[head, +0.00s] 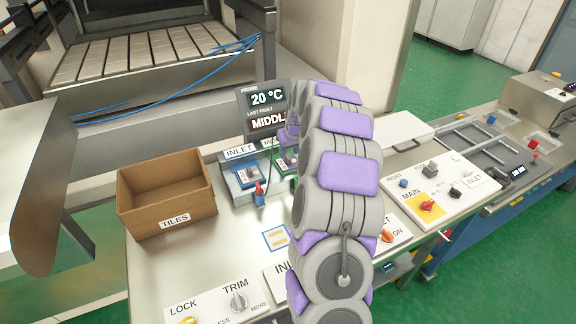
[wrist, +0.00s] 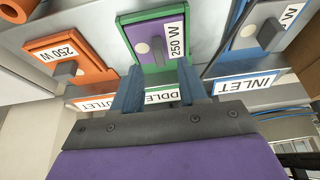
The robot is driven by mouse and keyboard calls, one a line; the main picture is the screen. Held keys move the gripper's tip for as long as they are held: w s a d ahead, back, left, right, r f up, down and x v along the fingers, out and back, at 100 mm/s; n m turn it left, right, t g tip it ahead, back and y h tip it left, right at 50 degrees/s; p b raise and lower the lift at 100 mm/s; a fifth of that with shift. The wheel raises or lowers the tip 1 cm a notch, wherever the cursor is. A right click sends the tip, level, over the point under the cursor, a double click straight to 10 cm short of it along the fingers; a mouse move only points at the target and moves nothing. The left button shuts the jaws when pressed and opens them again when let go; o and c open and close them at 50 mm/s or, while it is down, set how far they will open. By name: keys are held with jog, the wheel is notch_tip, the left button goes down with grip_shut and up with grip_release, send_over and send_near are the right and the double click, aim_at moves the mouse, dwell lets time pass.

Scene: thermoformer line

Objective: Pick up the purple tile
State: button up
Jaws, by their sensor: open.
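In the head view my arm hides the purple tile and most of the gripper.
In the head view, an open brown box (head: 166,196) labelled TILES looks empty at the left of the bench. A display (head: 264,108) stands behind the slots. Control panels (head: 436,188) lie to the right.

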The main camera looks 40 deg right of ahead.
aim_at(288, 157)
jog(key=x, duration=0.3)
jog(key=shift+s+f, duration=0.1)
jog(key=shift+f, duration=0.1)
jog(key=shift+r, duration=0.15)
jog(key=shift+c, duration=0.6)
grip_shut()
